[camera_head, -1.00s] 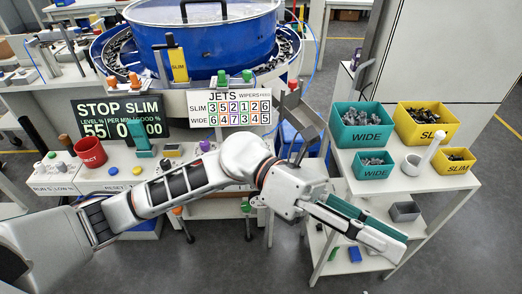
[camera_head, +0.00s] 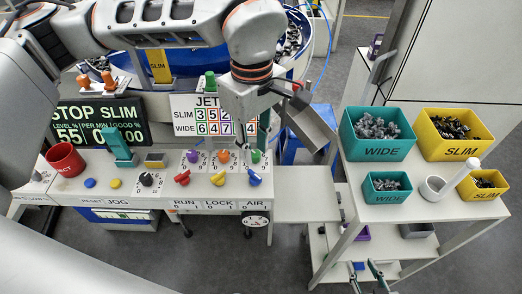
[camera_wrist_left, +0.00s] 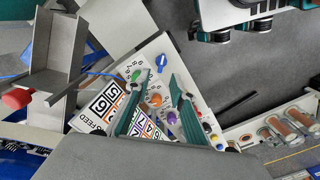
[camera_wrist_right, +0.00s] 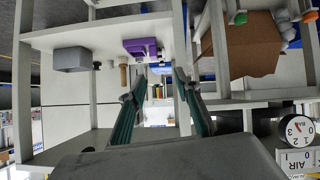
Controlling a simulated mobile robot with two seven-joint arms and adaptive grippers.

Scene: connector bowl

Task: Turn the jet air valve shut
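The blue-handled valve (camera_head: 254,179) sits at the right end of the control panel, above the label AIR 0 1 (camera_head: 254,205). Its handle also shows beyond my left fingertips in the left wrist view (camera_wrist_left: 161,63). My left gripper (camera_head: 243,132) points down over the back of the panel, in front of the JETS sign. It is open and empty, apart from the blue handle; its fingers (camera_wrist_left: 156,86) show parted. My right gripper (camera_head: 367,272) is low at the bottom of the head view, open and empty, facing the trolley's lower shelves; its fingers also show in the right wrist view (camera_wrist_right: 160,78).
Beside the blue handle are a yellow handle (camera_head: 217,179), a red handle (camera_head: 182,178) and green (camera_head: 256,156), orange and purple knobs. A round gauge (camera_head: 257,221) hangs on the front edge. A grey chute (camera_head: 311,128) stands close right of my left gripper. The trolley holds bins.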

